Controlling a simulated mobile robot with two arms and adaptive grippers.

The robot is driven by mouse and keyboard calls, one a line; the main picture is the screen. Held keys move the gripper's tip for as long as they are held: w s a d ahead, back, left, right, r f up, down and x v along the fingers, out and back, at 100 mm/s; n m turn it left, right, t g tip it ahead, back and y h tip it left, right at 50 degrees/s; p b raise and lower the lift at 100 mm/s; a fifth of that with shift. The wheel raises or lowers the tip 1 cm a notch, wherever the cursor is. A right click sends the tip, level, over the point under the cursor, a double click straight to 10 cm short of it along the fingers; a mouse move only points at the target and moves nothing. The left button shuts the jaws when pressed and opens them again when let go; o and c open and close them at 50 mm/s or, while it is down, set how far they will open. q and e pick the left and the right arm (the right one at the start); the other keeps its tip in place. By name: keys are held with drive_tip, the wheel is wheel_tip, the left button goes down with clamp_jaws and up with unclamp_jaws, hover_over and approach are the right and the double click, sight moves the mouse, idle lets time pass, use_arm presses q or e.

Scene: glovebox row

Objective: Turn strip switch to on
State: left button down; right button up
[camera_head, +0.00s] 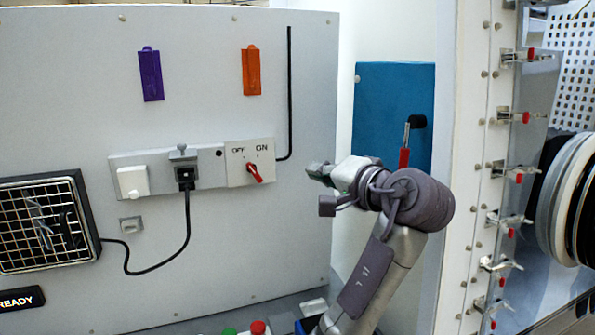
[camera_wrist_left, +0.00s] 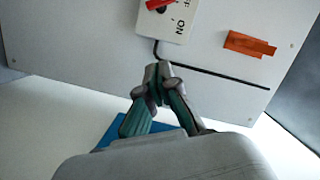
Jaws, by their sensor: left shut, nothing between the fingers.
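The strip switch is a red knob (camera_head: 255,172) on a white plate (camera_head: 236,178) with OFF printed at left and ON at right. Its handle slants from upper left to lower right; I cannot tell which end points. In the left wrist view, the knob (camera_wrist_left: 157,4) is cut by the top edge, and the plate (camera_wrist_left: 178,32) shows the ON print. My left gripper (camera_head: 316,172) is right of the switch, apart from it. Its fingertips (camera_wrist_left: 165,72) are together and empty. My right gripper is not in view.
The switch ends a grey strip (camera_head: 213,183) with a black plug (camera_head: 185,176) and cord. Orange (camera_head: 251,72) and purple (camera_head: 151,76) tags hang above. A black cable (camera_head: 289,90) runs right of the switch. A blue panel (camera_head: 385,90) stands behind my arm.

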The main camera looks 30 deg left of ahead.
sight(254, 172)
use_arm(q)
drive_tip(key=w+a+f+p, duration=0.1)
drive_tip(key=a+f+p, duration=0.2)
drive_tip(key=a, duration=0.8)
drive_tip(key=shift+p, duration=1.2)
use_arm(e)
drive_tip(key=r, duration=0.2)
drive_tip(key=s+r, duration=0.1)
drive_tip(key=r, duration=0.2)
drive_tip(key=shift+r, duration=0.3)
use_arm(q)
drive_tip(key=shift+w, duration=0.1)
drive_tip(key=shift+a, duration=0.1)
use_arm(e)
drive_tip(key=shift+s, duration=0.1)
